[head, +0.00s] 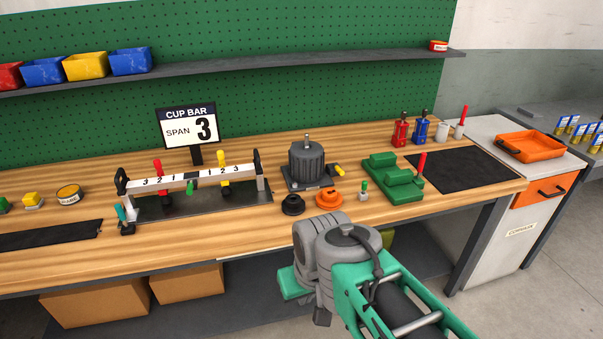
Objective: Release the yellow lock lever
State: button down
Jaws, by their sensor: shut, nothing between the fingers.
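A small yellow lever (339,170) sticks out to the right at the foot of the grey ribbed motor (306,163), on its dark base plate. A second yellow handle (225,160) stands upright behind the white numbered bar (190,178), right of the bar's middle. I cannot tell from this view which of the two is the lock lever, or whether either is locked. My arm's grey and green wrist (345,250) hangs in front of the bench's near edge, well short of both. My gripper's fingers do not show.
An orange flanged part (329,197), a black knob (292,204) and a green-topped peg (363,190) stand in front of the motor. A green fixture (393,180) with a red handle is to the right. A black mat (465,168) lies clear beyond.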

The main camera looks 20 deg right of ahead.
aim_at(337, 168)
jog(key=u, duration=0.25)
jog(key=i, duration=1.2)
jog(key=z, duration=0.45)
